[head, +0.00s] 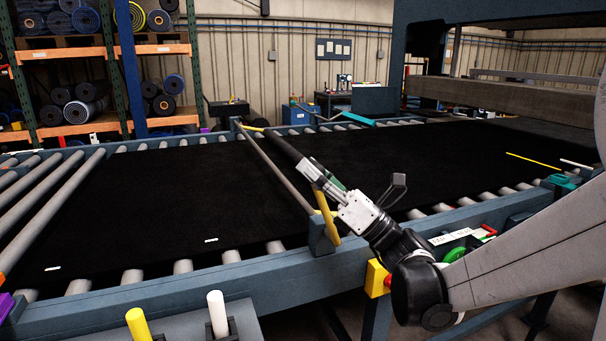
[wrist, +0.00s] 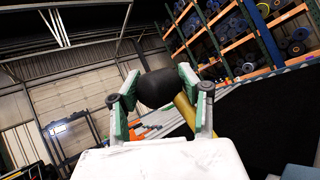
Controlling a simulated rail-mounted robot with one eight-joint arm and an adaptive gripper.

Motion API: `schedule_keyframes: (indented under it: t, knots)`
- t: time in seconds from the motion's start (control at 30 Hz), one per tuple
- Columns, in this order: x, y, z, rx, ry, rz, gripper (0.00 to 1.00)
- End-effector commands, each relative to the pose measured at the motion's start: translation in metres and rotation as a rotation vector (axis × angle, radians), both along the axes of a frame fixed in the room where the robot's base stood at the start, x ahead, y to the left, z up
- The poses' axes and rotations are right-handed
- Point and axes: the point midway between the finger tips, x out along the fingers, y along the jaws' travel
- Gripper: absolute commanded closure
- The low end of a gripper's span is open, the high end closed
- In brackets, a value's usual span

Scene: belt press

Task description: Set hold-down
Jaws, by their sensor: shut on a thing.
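The hold-down has a black roller (head: 284,149) across the belt and a yellow arm (head: 326,211) at its near end. Another yellow piece shows at the far end. A grey bar (head: 272,164) runs beside the roller, above the black belt (head: 150,200). My gripper (head: 308,167) is at the roller's near end, over the belt's near side. In the wrist view its fingers are shut on the black roller (wrist: 158,88), with the yellow arm (wrist: 184,112) just behind. The roller's near tip is partly hidden by my gripper in the head view.
Blue rails (head: 260,268) edge the roller bed. A yellow post (head: 139,324) and a white post (head: 217,314) stand at the front. A press beam (head: 500,92) spans the back right. A rack (head: 70,135) of rolls stands at the left. Open belt lies both sides of the hold-down.

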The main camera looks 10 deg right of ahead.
Motion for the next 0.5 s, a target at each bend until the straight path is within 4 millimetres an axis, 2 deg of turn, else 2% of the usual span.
schedule_keyframes:
  t: [0.23,0.27,0.4,0.5]
  knots:
    - [-0.0007,-0.0006,0.0,0.003,0.001,0.001,1.0]
    - [-0.0007,-0.0006,0.0,0.003,0.001,0.001,0.59]
    - [-0.0004,-0.0006,0.0002,0.003,0.001,0.0,0.41]
    - [-0.0001,-0.0005,0.0001,0.002,0.001,-0.001,0.4]
